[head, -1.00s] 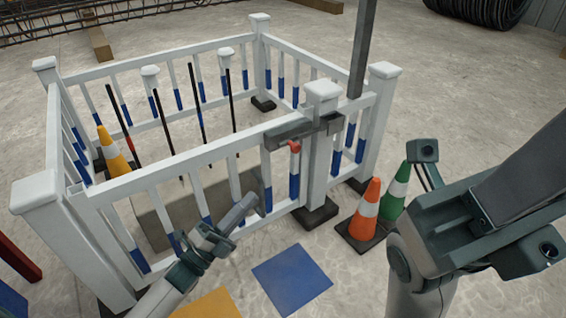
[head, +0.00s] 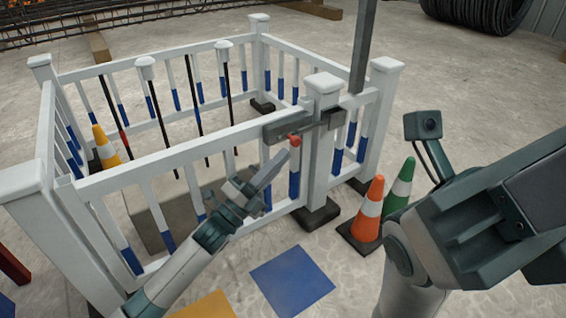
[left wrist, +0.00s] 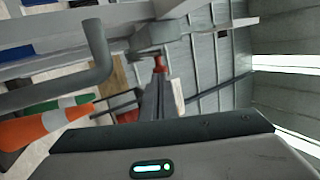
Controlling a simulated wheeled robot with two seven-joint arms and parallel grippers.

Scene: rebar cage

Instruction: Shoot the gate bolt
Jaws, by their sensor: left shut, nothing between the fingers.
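The gate bolt has a grey housing (head: 285,127) on the top rail of the white gate, and a thin rod reaches right from it across the post to a grey keeper (head: 333,117). Its red knob (head: 295,140) hangs below the housing and also shows in the left wrist view (left wrist: 160,63). My left gripper (head: 284,154) is shut and empty. Its fingertips are just below and left of the knob in the head view; I cannot tell if they touch it. My right arm is at the right; its fingers are not visible.
A white post (head: 322,165) stands beside the gate. An orange cone (head: 369,209) and a green cone (head: 399,186) stand to its right. A blue floor square (head: 291,281) lies in front. A tall grey pole (head: 363,45) rises behind the post.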

